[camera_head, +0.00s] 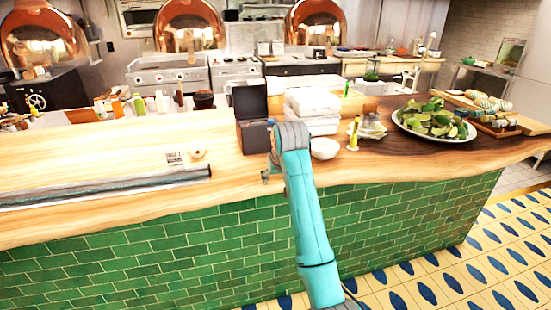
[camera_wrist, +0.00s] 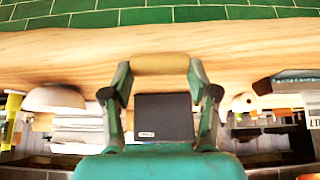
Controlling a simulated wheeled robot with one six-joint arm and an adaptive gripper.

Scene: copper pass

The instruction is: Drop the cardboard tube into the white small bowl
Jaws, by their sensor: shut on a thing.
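My gripper (camera_wrist: 160,68) is shut on the cardboard tube (camera_wrist: 160,63), a short tan cylinder lying crosswise between its fingertips in the wrist view. In the head view my arm hides most of the gripper, and I cannot make out the tube there. The white small bowl (camera_head: 324,149) stands on the wooden counter, just right of my arm in the head view. It also shows at the left of the wrist view (camera_wrist: 55,98), to one side of my gripper and apart from the tube.
A black box (camera_head: 252,137) and white stacked containers (camera_head: 313,110) stand behind the bowl area. A yellow bottle (camera_head: 353,135) and a plate of greens (camera_head: 434,122) are to the right. A pale roll (camera_head: 198,152) and a long dark-edged box (camera_head: 110,187) lie left.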

